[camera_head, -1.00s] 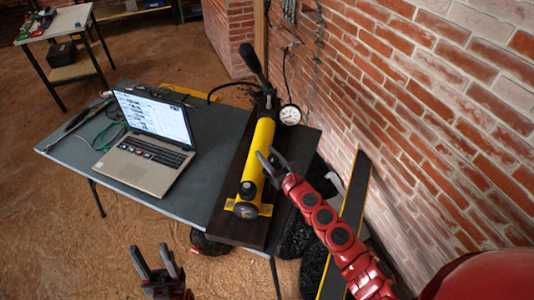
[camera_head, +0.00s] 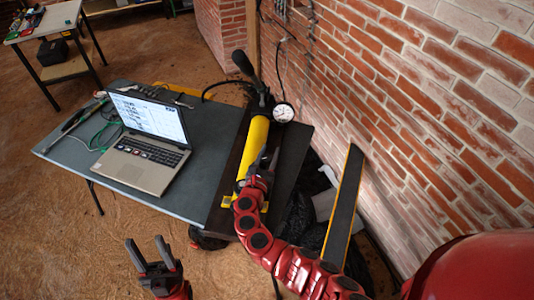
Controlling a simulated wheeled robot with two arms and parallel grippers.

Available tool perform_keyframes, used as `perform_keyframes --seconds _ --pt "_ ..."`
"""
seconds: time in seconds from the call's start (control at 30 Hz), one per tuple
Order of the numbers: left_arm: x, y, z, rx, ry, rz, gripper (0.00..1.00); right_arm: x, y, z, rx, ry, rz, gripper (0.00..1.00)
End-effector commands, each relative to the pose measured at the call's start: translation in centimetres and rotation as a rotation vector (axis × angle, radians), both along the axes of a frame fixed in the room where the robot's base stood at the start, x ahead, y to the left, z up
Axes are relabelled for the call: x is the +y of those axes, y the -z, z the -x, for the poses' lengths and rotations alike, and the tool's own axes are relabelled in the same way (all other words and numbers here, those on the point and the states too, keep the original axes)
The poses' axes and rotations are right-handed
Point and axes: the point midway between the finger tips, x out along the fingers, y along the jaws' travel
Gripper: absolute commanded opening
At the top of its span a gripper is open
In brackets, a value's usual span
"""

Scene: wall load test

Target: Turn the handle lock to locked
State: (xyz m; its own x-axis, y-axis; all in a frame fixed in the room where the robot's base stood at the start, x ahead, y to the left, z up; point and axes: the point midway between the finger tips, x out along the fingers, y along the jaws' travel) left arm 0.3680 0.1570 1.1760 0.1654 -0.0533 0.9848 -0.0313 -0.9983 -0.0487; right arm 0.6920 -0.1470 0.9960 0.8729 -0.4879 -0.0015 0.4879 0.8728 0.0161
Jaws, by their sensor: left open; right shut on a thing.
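A yellow hand pump (camera_head: 254,134) lies along a dark board on the table. Its black handle (camera_head: 245,64) rises tilted at the far end, with a round gauge (camera_head: 283,112) beside it. My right gripper (camera_head: 264,162) is over the near part of the yellow cylinder, shut on what seems to be the pump's small black knob. The fingers and wrist hide that knob, so its lock position cannot be told. My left gripper (camera_head: 153,254) is open and empty, below the table's front edge.
An open laptop (camera_head: 147,141) stands on the grey table (camera_head: 95,157), with cables and tools to its left. A brick wall (camera_head: 420,110) bounds the right side. A long dark level (camera_head: 344,208) leans near it.

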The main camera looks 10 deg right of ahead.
Motion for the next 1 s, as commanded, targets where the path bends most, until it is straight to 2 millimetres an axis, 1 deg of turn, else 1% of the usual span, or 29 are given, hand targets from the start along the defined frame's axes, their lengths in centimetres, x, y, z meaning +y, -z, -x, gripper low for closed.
perform_keyframes --seconds 0.03,0.17,0.4,0.7,1.0 --pt "0.0 0.6 0.0 0.0 0.0 0.0 0.5 0.2 0.2 0.0 -0.002 0.041 -0.005 0.0" --pt "0.0 1.7 0.0 0.0 0.0 0.0 0.5 -0.1 0.4 0.2 -0.002 0.167 -0.004 0.0" --pt "0.0 4.4 0.0 0.0 0.0 0.0 0.5 -0.7 0.6 0.6 0.0 0.368 -0.005 0.0" --pt "0.0 7.4 0.0 0.0 0.0 0.0 0.5 -1.0 0.5 1.0 0.001 0.522 -0.003 0.0" --pt "0.0 9.3 0.0 0.0 0.0 0.0 0.5 -1.2 0.3 1.2 0.002 0.614 -0.001 0.0"
